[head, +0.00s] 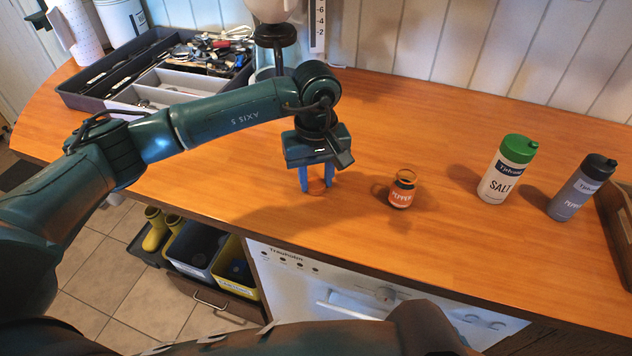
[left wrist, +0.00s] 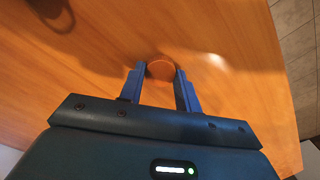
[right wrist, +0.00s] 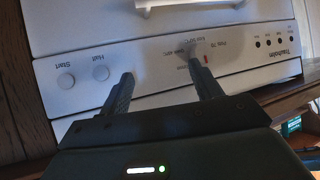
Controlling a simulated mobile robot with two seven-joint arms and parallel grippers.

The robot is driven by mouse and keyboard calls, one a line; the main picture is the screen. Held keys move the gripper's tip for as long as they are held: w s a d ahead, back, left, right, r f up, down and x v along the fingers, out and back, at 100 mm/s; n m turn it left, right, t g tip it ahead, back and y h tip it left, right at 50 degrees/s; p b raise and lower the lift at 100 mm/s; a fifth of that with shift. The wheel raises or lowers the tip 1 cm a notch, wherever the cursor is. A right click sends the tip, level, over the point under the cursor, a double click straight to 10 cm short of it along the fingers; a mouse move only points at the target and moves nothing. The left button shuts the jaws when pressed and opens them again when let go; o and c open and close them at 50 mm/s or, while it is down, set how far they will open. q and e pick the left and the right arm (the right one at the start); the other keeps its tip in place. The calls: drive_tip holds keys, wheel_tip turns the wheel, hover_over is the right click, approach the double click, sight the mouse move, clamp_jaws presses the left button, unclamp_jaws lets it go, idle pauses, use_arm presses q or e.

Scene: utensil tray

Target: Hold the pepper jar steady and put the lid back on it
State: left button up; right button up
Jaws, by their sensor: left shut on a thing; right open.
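The pepper jar (head: 402,193), small with an orange label, stands upright and uncovered on the wooden counter. My left gripper (head: 317,188) points down at the counter to the left of the jar. It is shut on the round orange-brown lid (head: 317,187), which also shows between the fingertips of the left gripper (left wrist: 160,72) in the left wrist view. I cannot tell whether the lid touches the counter. My right gripper (right wrist: 167,84) is open and empty in the right wrist view, in front of the white appliance, away from the jar.
A white salt bottle (head: 497,175) with a green cap and a grey pepper bottle (head: 574,193) stand to the right. A utensil tray (head: 95,95) is at the back left. The white appliance (head: 350,285) is below the counter's front edge. Counter between lid and jar is clear.

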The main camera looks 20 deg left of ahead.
sight(316, 183)
use_arm(q)
wheel_tip(316, 183, up, 10)
drive_tip(key=b, duration=0.1)
drive_tip(key=shift+b, duration=0.3)
idle(0.5)
